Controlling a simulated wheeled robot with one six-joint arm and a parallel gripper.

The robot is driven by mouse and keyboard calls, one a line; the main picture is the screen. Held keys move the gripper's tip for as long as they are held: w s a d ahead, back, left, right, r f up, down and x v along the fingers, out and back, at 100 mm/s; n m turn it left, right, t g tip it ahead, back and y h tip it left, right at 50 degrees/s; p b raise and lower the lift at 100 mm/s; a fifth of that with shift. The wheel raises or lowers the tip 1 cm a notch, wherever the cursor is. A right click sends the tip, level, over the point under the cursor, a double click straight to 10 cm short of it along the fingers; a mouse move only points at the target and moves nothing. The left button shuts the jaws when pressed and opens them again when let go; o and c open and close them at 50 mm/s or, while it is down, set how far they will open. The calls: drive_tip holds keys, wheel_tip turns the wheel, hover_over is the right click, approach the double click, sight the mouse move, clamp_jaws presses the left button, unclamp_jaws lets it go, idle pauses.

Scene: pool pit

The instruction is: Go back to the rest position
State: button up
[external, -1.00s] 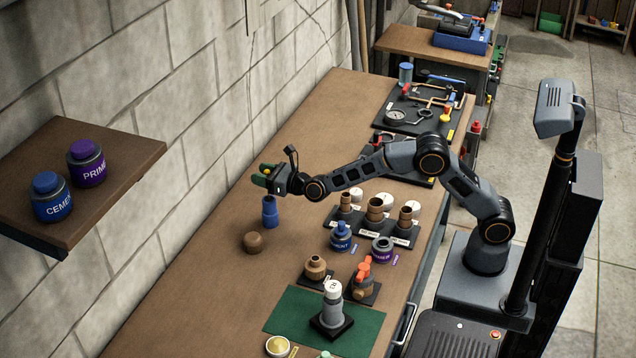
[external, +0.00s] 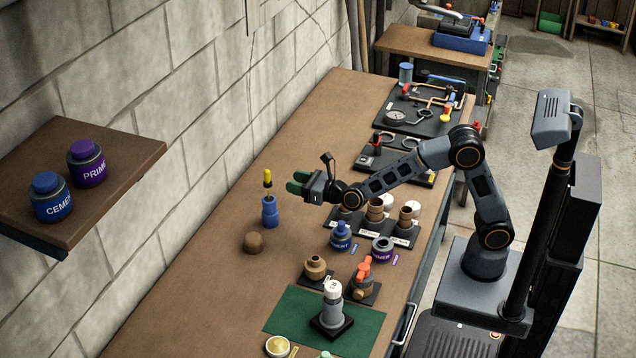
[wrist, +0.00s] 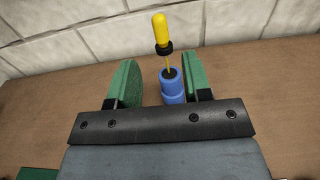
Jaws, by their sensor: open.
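My gripper (external: 297,182) is open and empty, with green finger pads, above the wooden bench (external: 215,260). In the external view it is to the right of a blue holder (external: 270,212) and apart from it. A yellow-handled tool (external: 267,178) with a thin shaft stands upright in the holder. In the wrist view my gripper (wrist: 156,85) shows its two pads spread apart. The yellow-handled tool (wrist: 160,30) and the blue holder (wrist: 173,88) show in line with the gap, beyond the pads.
A brown round cap (external: 253,243) lies near the holder. Brown fittings (external: 375,212), a blue jar (external: 341,236) and a grey jar (external: 382,248) stand below my arm. A green mat (external: 290,318) carries a grey fitting. A wall shelf (external: 120,150) holds two jars.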

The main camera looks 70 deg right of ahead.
drive_tip(key=shift+s, duration=0.45)
drive_tip(key=s+d+f+n+g+p, duration=0.1)
drive_tip(key=s+d+n+g, duration=0.3)
drive_tip(key=s+n, duration=0.6)
drive_tip(key=s+d+n+g+p, duration=0.2)
drive_tip(key=s+d+n+g, duration=0.3)
drive_tip(key=s+n, duration=0.6)
drive_tip(key=s+d+f+n+g+p, duration=0.1)
drive_tip(key=s+d+n+g, duration=0.3)
drive_tip(key=s+n, duration=0.7)
drive_tip(key=n+g, duration=0.1)
drive_tip(key=n, duration=0.2)
drive_tip(key=shift+d+f+n, duration=0.3)
drive_tip(key=shift+f+n, duration=0.05)
drive_tip(key=shift+n, duration=0.05)
drive_tip(key=shift+s, duration=0.1)
